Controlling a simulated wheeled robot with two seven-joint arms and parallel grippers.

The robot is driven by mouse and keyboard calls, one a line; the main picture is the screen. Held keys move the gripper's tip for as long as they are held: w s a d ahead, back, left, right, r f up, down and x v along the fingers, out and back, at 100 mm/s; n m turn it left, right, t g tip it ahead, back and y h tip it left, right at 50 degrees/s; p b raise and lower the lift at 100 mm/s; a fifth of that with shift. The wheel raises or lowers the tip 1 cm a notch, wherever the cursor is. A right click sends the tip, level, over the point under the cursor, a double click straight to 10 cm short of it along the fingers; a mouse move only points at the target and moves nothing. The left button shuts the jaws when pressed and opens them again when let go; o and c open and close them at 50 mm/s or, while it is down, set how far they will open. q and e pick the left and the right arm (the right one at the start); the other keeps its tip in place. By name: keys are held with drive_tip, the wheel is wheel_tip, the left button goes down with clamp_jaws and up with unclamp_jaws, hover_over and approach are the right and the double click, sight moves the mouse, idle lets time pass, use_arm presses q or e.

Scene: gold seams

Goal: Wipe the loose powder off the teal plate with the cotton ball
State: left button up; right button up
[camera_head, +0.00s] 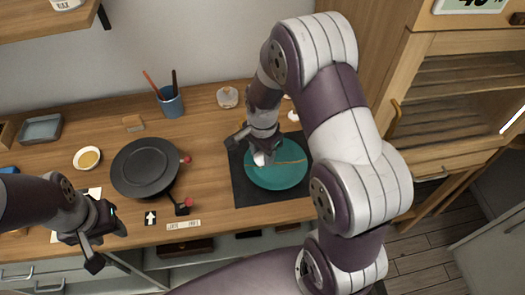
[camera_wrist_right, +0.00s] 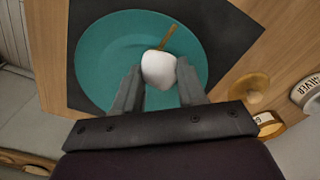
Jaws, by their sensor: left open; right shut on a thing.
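The teal plate (camera_head: 278,177) lies on a dark mat (camera_head: 245,190) at the right of the table. A gold streak (camera_head: 291,162) shows on it, and also in the right wrist view (camera_wrist_right: 168,36). My right gripper (camera_head: 255,147) is over the plate's left part, shut on the white cotton ball (camera_wrist_right: 158,69). The ball (camera_head: 260,158) is at the plate's surface or just above it; I cannot tell whether it touches. The ball hides part of the streak in the wrist view. My left gripper (camera_head: 105,244) is open and empty near the table's front left edge.
A black round stand (camera_head: 145,166) with red knobs is left of the mat. A white bowl (camera_head: 88,158) with yellow contents, a grey tray (camera_head: 40,129) and a blue cup (camera_head: 171,102) with tools stand further back. A gold dish (camera_wrist_right: 249,88) is beside the mat.

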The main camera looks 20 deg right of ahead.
drive_tip(key=shift+f, duration=0.6)
drive_tip(key=shift+s+a+r, duration=0.1)
drive_tip(key=shift+s+r, duration=0.05)
drive_tip(key=shift+s, duration=0.4)
drive_tip(key=shift+w, duration=0.3)
drive_tip(key=shift+s+p, duration=0.1)
drive_tip(key=shift+p, duration=0.45)
drive_tip(key=shift+w+d+p, duration=0.2)
drive_tip(key=shift+w+p, duration=0.1)
drive_tip(key=shift+p, duration=0.05)
drive_tip(key=shift+s+d, duration=0.15)
drive_tip(key=shift+s, duration=0.25)
drive_tip(key=shift+w+p, duration=0.1)
drive_tip(key=shift+p, duration=0.2)
